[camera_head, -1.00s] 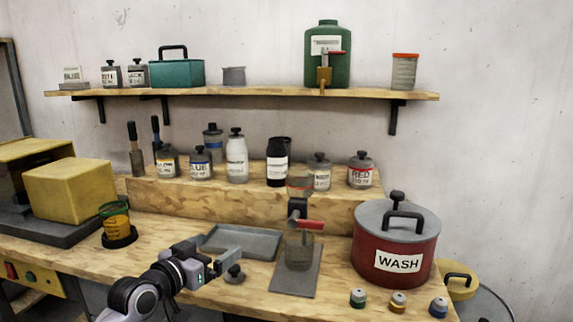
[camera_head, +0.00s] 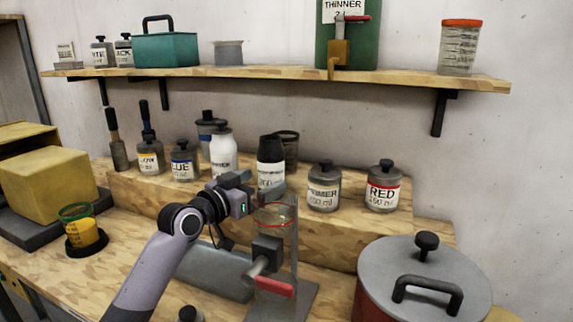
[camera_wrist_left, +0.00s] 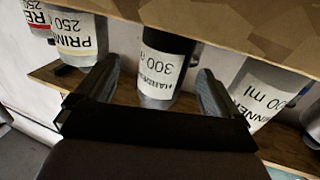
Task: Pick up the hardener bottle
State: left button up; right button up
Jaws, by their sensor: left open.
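The hardener bottle (camera_head: 271,172) stands upright on the raised wooden step, white with a black upper part. In the left wrist view, which looks upside down, the hardener bottle (camera_wrist_left: 157,75) shows its "300" label between and beyond the fingertips. My left gripper (camera_head: 243,189) is just in front of the step, low and left of the bottle in the head view. In the left wrist view my left gripper (camera_wrist_left: 158,82) is open and empty, a finger toward each side of the bottle. My right gripper is out of view.
The white thinner bottle (camera_head: 222,158) and primer jar (camera_head: 323,188) flank the hardener. A grey cup (camera_head: 288,148) stands close behind it. A stand with a clear cup (camera_head: 272,218) is near my gripper. The red jar (camera_head: 382,190) and lidded pot (camera_head: 420,275) are right.

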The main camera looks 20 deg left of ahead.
aim_at(277, 167)
pick_arm(q)
jog(key=shift+w+d+r, duration=0.15)
jog(key=shift+w+r, duration=0.05)
jog(key=shift+w, duration=0.5)
jog(key=shift+a+r+p+x, duration=0.15)
jog(key=shift+p+x, duration=0.15)
jog(key=shift+x, duration=0.85)
jog(key=shift+a+r+p+x, duration=0.1)
jog(key=shift+p+x, duration=0.2)
jog(key=shift+x, duration=0.9)
jog(key=shift+w+d, duration=0.15)
jog(key=shift+w, duration=0.45)
jog(key=c, duration=1.3)
jog(key=shift+r, duration=0.1)
jog(key=shift+c, duration=1.2)
